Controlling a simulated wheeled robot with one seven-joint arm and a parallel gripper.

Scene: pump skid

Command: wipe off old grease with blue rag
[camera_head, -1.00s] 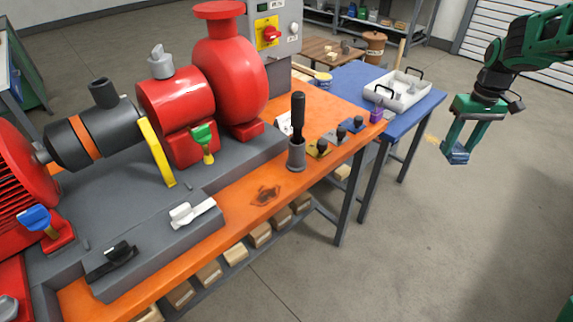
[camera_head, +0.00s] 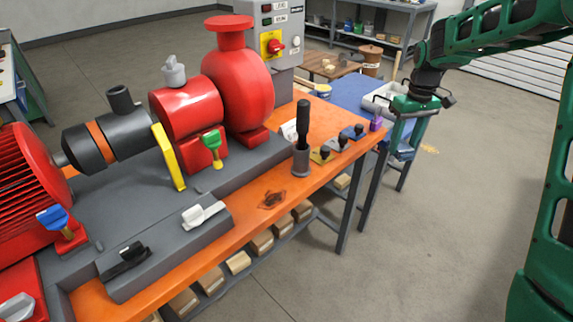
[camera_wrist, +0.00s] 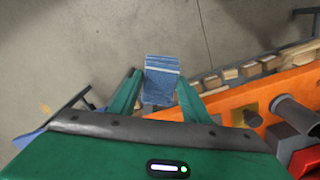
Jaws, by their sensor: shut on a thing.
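The old grease is a dark brown smear (camera_head: 271,199) on the orange bench top, near its front edge and right of the grey skid. My gripper (camera_head: 400,149) is in the air at the right, beyond the bench's right end and in front of the blue table. In the wrist view my gripper (camera_wrist: 160,88) is shut on the folded blue rag (camera_wrist: 162,78), which sticks out between the fingertips above the floor. The rag is apart from the smear. I cannot make out the smear in the wrist view.
Several small knobbed blocks (camera_head: 342,143) and a purple item (camera_head: 376,124) line the bench's right end. The red pump (camera_head: 238,85) and grey skid (camera_head: 130,215) fill the left. Wooden blocks lie below.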

